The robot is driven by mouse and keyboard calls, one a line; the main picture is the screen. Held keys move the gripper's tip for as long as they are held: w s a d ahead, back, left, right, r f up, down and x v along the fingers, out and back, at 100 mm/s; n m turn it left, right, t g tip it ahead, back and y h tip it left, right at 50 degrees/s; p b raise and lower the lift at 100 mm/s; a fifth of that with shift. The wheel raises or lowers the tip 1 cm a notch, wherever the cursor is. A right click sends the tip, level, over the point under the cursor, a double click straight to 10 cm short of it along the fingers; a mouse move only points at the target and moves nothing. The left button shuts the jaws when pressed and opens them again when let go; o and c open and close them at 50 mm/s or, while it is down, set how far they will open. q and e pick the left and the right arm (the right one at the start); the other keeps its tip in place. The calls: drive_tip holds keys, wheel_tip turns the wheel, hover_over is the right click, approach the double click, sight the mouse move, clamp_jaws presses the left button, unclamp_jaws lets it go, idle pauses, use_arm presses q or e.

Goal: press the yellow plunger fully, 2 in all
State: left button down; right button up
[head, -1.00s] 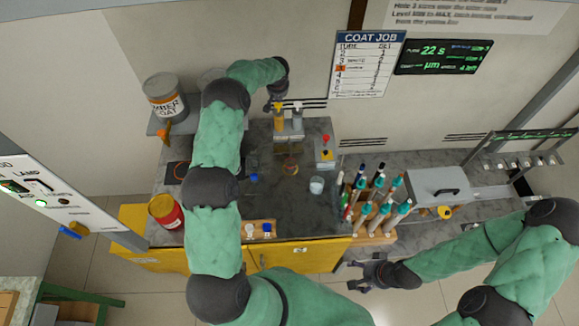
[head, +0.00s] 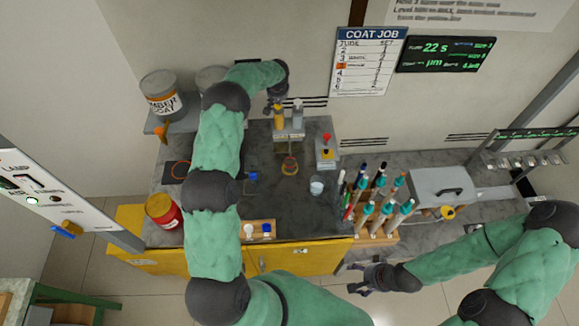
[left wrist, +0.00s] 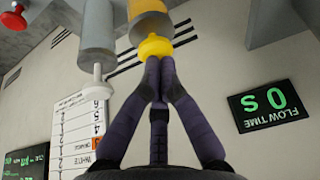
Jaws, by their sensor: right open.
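The yellow dispenser (head: 279,119) stands beside a grey dispenser (head: 297,117) at the back of the dark bench, by the wall. In the left wrist view the yellow plunger (left wrist: 154,47) sits close to its dispenser body, with little stem showing. The grey dispenser's white plunger (left wrist: 97,70) shows a longer stem. My left gripper (left wrist: 153,66) has its fingertips together against the yellow plunger's top, not around it. In the head view the left gripper (head: 273,104) is partly hidden by its wrist. My right gripper (head: 358,279) is open and empty in front of the bench.
An amber can (head: 161,92) sits on a shelf at left. A red can (head: 163,210), a small cup (head: 317,186) and a red-button device (head: 326,151) stand on the bench. A rack of rods (head: 377,216) and a grey box (head: 440,188) are right. The bench middle is mostly clear.

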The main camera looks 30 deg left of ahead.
use_arm(q)
drive_tip(key=shift+f, duration=0.4)
drive_tip(key=shift+r, duration=2)
drive_tip(key=shift+f, duration=0.25)
drive_tip(key=shift+f+b, duration=1.8)
drive_tip(key=shift+b, duration=0.05)
drive_tip(key=shift+r, duration=0.15)
drive_tip(key=shift+r+p, duration=0.45)
drive_tip(key=shift+r, duration=1.4)
